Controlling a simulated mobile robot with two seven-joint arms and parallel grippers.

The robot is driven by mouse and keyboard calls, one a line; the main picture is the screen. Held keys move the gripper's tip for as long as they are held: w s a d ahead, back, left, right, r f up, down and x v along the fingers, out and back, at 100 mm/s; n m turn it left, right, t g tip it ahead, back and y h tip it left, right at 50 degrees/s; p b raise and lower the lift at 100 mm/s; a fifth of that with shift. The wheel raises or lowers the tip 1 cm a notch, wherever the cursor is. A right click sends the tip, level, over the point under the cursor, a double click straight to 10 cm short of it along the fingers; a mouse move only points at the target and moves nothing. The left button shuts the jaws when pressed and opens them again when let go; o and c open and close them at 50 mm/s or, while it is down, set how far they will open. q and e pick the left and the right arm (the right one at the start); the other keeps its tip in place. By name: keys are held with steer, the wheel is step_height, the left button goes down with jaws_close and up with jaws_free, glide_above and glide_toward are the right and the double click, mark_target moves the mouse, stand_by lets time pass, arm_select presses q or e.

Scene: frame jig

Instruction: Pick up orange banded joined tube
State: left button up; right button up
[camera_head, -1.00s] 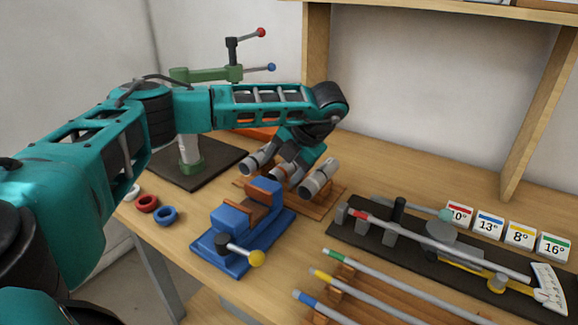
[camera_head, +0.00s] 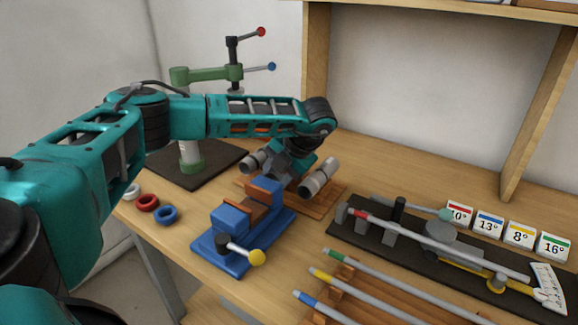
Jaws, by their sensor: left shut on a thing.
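My left gripper (camera_head: 287,168) is lowered over the wooden cradle (camera_head: 325,207) behind the blue vise. It is shut on a grey joined tube, mostly hidden by the fingers and wrist. One grey tube end (camera_head: 253,161) shows left of the gripper, and a thicker grey tube end (camera_head: 320,178) shows right of it. No orange band can be made out clearly on these tubes. My right gripper is not in view.
A blue vise (camera_head: 225,248) stands just in front. Red (camera_head: 147,202) and blue (camera_head: 166,215) rings lie left. A green press (camera_head: 193,163) stands behind the arm. A dark measuring jig (camera_head: 470,270) and several colour-banded rods (camera_head: 385,275) occupy the right.

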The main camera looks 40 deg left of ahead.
arm_select(q)
jaws_close()
steer(key=shift+r, duration=0.1)
